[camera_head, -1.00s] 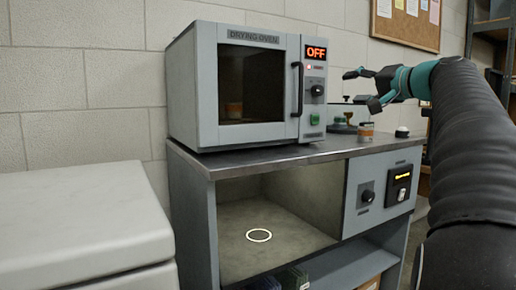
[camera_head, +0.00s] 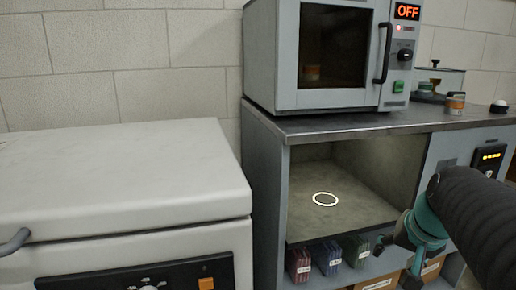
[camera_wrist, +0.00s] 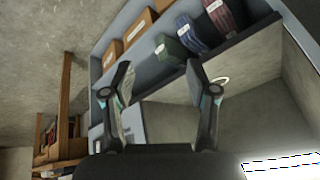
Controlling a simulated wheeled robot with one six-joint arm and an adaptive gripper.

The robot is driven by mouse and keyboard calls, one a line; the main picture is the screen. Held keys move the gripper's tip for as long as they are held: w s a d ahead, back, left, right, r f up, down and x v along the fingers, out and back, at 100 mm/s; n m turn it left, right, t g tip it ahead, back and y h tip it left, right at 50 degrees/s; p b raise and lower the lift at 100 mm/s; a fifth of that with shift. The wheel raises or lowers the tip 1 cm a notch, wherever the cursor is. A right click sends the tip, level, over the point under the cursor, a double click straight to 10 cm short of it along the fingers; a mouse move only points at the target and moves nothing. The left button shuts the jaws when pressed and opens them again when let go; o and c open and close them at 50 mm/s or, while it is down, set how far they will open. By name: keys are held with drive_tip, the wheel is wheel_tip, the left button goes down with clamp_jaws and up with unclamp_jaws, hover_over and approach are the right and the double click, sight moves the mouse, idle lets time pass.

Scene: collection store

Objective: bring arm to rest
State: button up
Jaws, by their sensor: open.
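My gripper (camera_wrist: 158,82) is open and empty in the wrist view, its two fingers well apart. In the head view my gripper (camera_head: 392,262) is low at the right, in front of the workbench's lower shelf. My dark arm comes in from the right edge, with a teal wrist. The fingers are small and partly dark in the head view, so whether they touch anything there is hard to tell.
A drying oven (camera_head: 290,100) reading OFF stands on the workbench (camera_head: 440,121). A white ring (camera_head: 325,199) marks its open bay. Colored boxes (camera_head: 328,257) sit below. Jars (camera_head: 455,103) stand at right. A white chest (camera_head: 110,175) fills the left.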

drive_tip(key=s+a+f+n+p, duration=0.2)
drive_tip(key=s+a+n, duration=0.3)
drive_tip(key=s+a, duration=0.5)
drive_tip(key=shift+s+a+n+p, duration=0.4)
drive_tip(key=shift+a+p, duration=0.1)
drive_tip(key=shift+a, duration=0.4)
